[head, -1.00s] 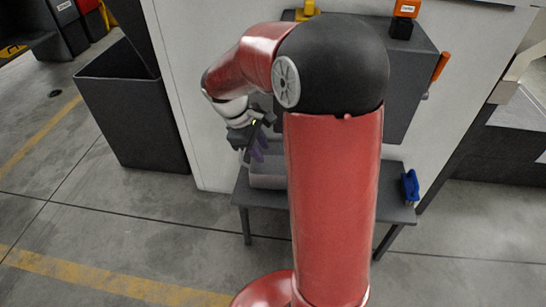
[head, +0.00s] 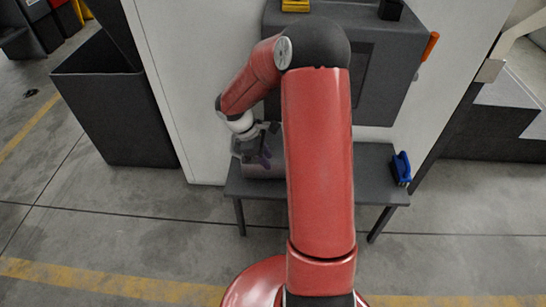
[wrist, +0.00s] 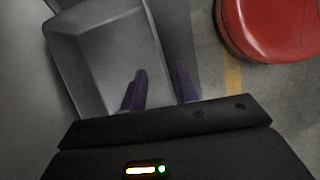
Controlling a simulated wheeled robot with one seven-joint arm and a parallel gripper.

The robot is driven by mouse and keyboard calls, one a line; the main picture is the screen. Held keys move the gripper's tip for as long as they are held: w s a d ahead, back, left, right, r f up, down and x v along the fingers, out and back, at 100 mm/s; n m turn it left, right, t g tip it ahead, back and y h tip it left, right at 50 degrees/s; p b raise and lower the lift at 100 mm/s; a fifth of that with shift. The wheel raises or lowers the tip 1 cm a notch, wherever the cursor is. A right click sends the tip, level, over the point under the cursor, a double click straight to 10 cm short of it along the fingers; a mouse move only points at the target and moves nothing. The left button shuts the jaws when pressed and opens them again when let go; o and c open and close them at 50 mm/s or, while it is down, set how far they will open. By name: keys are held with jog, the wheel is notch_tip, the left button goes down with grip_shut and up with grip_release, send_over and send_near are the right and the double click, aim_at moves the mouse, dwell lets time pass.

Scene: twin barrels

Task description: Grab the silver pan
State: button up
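The silver pan (wrist: 98,62) is a grey, open rectangular pan that fills the left middle of the wrist view. In the head view the pan (head: 262,171) sits at the left end of the dark table (head: 345,184), partly hidden by my gripper and arm. My gripper (wrist: 160,80) is open, its two purple fingers apart. One finger shows over the pan's inside, the other beyond its side wall, so the wall lies between them in the wrist view. I cannot tell whether either finger touches it. In the head view my gripper (head: 262,156) is right at the pan.
A blue object (head: 401,168) stands at the table's right end. A dark grey box (head: 385,75) is on the wall above the table, with an orange-handled item (head: 430,46) at its side. A large dark bin (head: 108,115) stands left. The floor in front is clear.

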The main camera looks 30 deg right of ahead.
jog(key=shift+s+x, duration=0.2)
jog(key=shift+x, duration=1.75)
jog(key=shift+f, duration=0.15)
grip_shut()
dwell(0.4)
